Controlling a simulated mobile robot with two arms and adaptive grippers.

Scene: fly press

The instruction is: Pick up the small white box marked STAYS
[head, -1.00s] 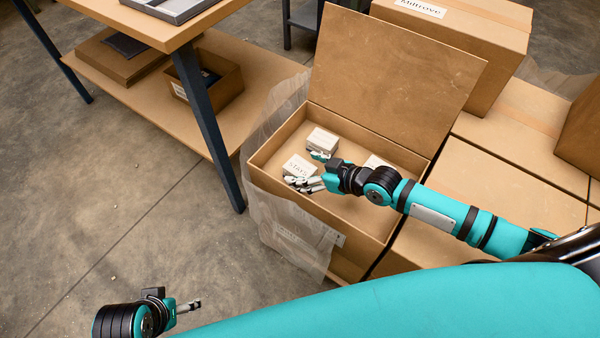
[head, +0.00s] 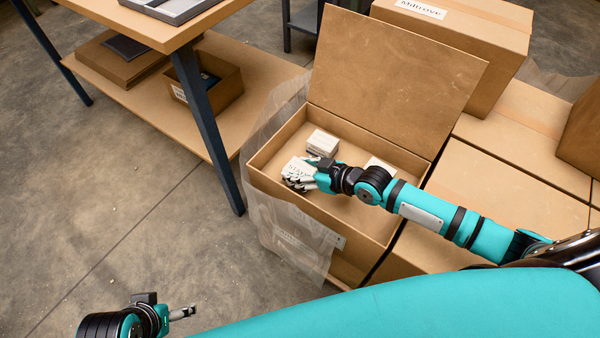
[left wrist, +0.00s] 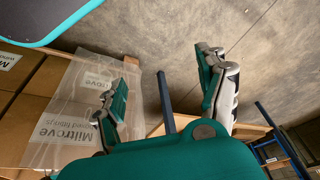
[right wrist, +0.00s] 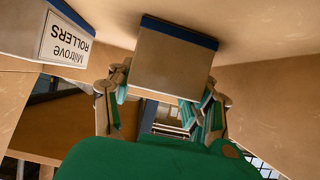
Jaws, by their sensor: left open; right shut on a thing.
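The small white box marked STAYS (head: 297,166) is in the left part of the open carton (head: 350,222). My right gripper (head: 303,180) reaches in from the right and is shut on this box, covering part of it. In the right wrist view the held box (right wrist: 175,60) shows a plain face with a blue band, between the fingers (right wrist: 165,98). I cannot tell whether it is clear of the carton floor. My left gripper (head: 184,312) is open and empty, low at the left above the floor; it also shows in the left wrist view (left wrist: 163,85).
Two other small white boxes, one behind (head: 322,143) and one to the right (head: 379,163), stand in the carton. In the right wrist view a neighbour reads Miltrove ROLLERS (right wrist: 65,42). The raised lid (head: 395,80) backs the carton. Clear plastic (head: 285,225) hangs at its front left. A workbench (head: 205,120) stands left.

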